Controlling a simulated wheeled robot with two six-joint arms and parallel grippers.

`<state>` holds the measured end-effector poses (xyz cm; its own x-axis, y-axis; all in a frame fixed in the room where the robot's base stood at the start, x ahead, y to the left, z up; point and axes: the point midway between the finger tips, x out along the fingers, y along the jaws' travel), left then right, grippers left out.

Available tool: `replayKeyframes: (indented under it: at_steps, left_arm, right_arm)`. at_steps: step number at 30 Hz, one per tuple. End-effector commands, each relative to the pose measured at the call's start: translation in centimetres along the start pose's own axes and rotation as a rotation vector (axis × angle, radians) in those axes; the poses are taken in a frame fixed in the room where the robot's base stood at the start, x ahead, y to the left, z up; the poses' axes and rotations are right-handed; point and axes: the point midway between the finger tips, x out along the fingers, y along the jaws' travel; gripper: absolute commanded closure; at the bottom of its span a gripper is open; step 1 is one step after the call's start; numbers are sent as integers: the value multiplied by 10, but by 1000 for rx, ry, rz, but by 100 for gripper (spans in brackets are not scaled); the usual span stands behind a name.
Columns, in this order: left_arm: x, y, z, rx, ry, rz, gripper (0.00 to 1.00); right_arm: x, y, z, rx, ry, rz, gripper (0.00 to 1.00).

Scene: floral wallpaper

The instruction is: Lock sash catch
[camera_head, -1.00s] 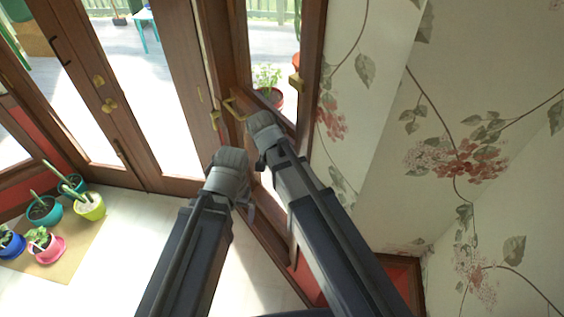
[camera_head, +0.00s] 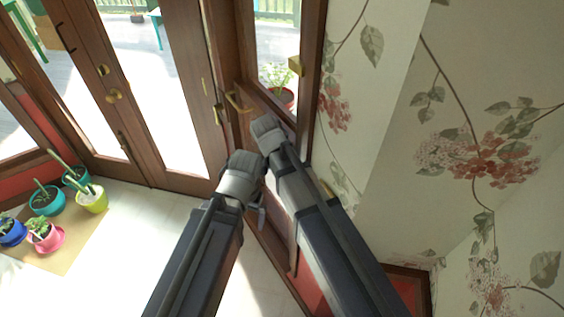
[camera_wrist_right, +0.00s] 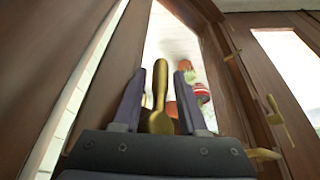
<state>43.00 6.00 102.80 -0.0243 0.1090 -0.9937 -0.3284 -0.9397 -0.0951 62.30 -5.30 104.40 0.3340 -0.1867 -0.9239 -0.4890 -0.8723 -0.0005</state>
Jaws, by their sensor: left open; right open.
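A brass catch with a long, rounded lever (camera_wrist_right: 160,85) stands upright in the right wrist view, in front of a dark wood window frame. My right gripper (camera_wrist_right: 158,88) is open, one finger on each side of the lever, with no clear contact visible. In the head view my right gripper is mostly hidden by its own wrist. A brass fitting (camera_head: 294,66) shows on the window's right frame, and a brass handle (camera_head: 236,101) on the wood to its left. My left gripper (camera_head: 262,203) is open and mostly hidden behind its wrist, close beside the right arm.
Several potted plants sit on a tan mat (camera_head: 85,238) on the floor. A floral wall (camera_head: 400,130) fills the right side. A red pot (camera_head: 284,97) shows through the window.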

Motion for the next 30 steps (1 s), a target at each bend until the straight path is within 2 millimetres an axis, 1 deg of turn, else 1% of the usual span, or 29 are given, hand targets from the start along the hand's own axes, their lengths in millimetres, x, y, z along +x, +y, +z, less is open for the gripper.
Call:
replayKeyframes:
  at_steps: [3,14,30]
  left_arm:
    - [-1,0,0,0,0,0,0]
    - [-1,0,0,0,0,0,0]
    - [-1,0,0,0,0,0,0]
  right_arm:
    - [-1,0,0,0,0,0,59]
    - [-1,0,0,0,0,0,100]
    - [-1,0,0,-1,0,1,100]
